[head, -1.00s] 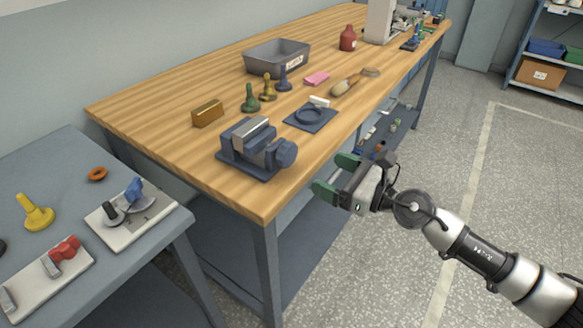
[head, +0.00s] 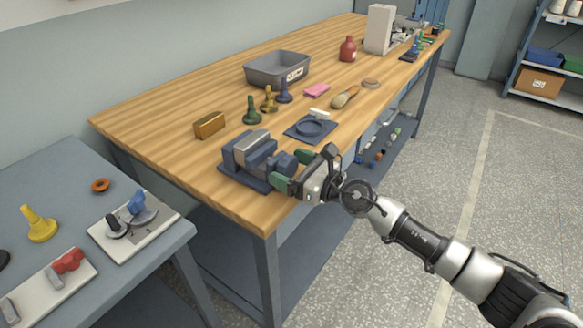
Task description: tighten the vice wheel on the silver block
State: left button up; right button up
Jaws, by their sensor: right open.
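The dark blue vice (head: 240,163) stands on the wooden bench near its front left corner. The silver block (head: 251,140) sits between the vice jaws at the top. The vice wheel (head: 283,162) is the round dark blue part on the vice's right side, partly hidden by my gripper. My right gripper (head: 291,170) is open, with one green-tipped finger on the near side of the wheel and the other on its far side. I cannot tell whether the fingers touch it. My left gripper is not in view.
A brass block (head: 209,125) lies behind the vice, and several bobbin-shaped pieces stand beyond it, including a green one (head: 252,111). A blue plate with a ring (head: 311,128) lies close behind my right gripper. A grey tray (head: 277,68) is farther back. A side table (head: 150,285) is at left.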

jog(key=c, duration=0.9)
jog(key=m+p, duration=0.2)
jog(key=m, duration=0.2)
jog(key=shift+r+p, duration=0.15)
jog(key=shift+p, duration=0.15)
jog(key=shift+m+p, duration=0.85)
jog(key=shift+m, duration=0.75)
jog(key=shift+f, duration=0.2)
jog(key=o, duration=0.9)
jog(key=shift+d, duration=0.1)
